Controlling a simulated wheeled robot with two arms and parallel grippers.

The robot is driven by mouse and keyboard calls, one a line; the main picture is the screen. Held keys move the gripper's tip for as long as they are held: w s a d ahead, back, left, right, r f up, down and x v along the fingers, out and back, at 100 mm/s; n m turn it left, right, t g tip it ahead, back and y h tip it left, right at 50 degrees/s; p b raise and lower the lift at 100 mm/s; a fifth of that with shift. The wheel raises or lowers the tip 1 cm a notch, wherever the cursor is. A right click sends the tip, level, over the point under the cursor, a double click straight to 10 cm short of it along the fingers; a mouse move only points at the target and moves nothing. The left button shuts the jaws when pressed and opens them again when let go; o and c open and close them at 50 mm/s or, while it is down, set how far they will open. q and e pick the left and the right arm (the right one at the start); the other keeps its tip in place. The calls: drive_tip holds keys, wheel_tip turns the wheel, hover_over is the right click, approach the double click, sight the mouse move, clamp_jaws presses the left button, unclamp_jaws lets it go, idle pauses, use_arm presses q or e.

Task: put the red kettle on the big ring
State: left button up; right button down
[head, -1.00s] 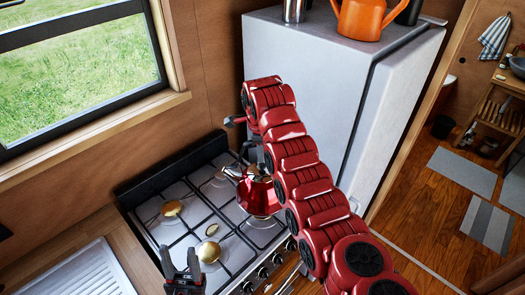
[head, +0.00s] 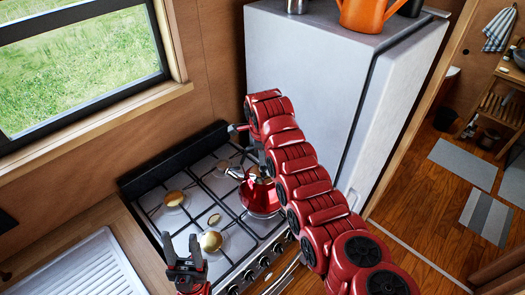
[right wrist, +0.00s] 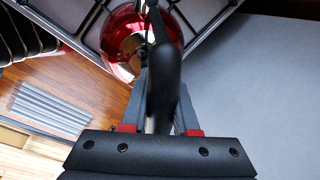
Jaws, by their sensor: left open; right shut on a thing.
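The red kettle (head: 260,194) is at the right front part of the gas hob (head: 236,240); I cannot tell whether it touches the grate. My right gripper (right wrist: 160,98) is shut on the kettle's black handle (right wrist: 166,80). In the right wrist view, the red kettle body (right wrist: 122,38) is beyond the fingers, partly hidden by the handle. Burner caps show at left back (head: 174,198), left front (head: 210,241) and right back (head: 222,165). Which ring is biggest is unclear. My left gripper (head: 184,248) is open and empty near the hob's left front corner.
A tall grey fridge (head: 300,75) stands right of the hob, with an orange watering can (head: 368,14) on top. A ribbed metal drainer (head: 80,268) is at left on the counter. The window (head: 75,65) is behind. Open floor lies at right.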

drive_tip(key=shift+w+f+b, duration=0.15)
drive_tip(key=shift+f+b, duration=0.15)
idle(0.5)
drive_tip(key=c, duration=1)
unclamp_jaws()
drive_tip(key=shift+c, duration=0.2)
drive_tip(key=o, duration=0.4)
drive_tip(key=shift+s, duration=0.2)
drive_tip(key=shift+o, duration=0.2)
